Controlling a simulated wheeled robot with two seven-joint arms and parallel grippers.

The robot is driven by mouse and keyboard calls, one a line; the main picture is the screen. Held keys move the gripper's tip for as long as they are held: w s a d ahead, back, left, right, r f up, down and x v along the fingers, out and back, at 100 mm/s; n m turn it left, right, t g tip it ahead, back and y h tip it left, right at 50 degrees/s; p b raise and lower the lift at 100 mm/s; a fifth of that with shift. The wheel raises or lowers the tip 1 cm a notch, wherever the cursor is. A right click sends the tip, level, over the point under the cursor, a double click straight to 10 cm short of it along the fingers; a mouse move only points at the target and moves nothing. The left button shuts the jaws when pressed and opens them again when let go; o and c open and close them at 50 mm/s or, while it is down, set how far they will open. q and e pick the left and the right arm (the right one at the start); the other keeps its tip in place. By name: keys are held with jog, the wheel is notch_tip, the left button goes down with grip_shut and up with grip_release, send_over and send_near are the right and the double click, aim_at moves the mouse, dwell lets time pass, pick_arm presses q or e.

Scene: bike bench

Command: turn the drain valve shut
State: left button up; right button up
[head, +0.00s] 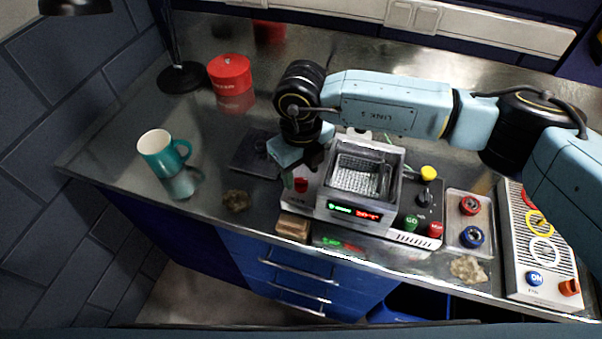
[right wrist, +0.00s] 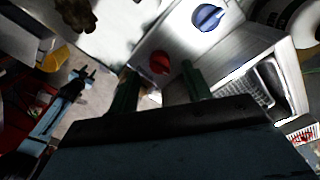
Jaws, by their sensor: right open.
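The bath unit (head: 325,205) is a pale metal box with a mesh basket and a lit red and green display. A red knob (head: 301,185) sits on its left part. In the right wrist view, that panel carries the red knob (right wrist: 160,62) and a blue knob (right wrist: 208,17); which one is the drain valve is not marked legibly. My right gripper (head: 296,176) is over this left part, pointing down. It is open, and its two dark green fingers (right wrist: 160,85) stand either side of the red knob in the picture; contact is unclear. My left gripper (right wrist: 82,74) seems to show small at the left.
A teal mug (head: 165,152) and a red tin (head: 230,74) stand at the left. A small plate with red and blue knobs (head: 456,232) and a ribbed panel (head: 541,270) with coloured rings lie at the right. A brown block (head: 293,226) lies near the front edge.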

aim_at(301, 183)
pick_arm(q)
jog(key=shift+r, duration=0.15)
pick_arm(e)
jog(key=shift+f, duration=1.4)
jog(key=shift+c, duration=0.4)
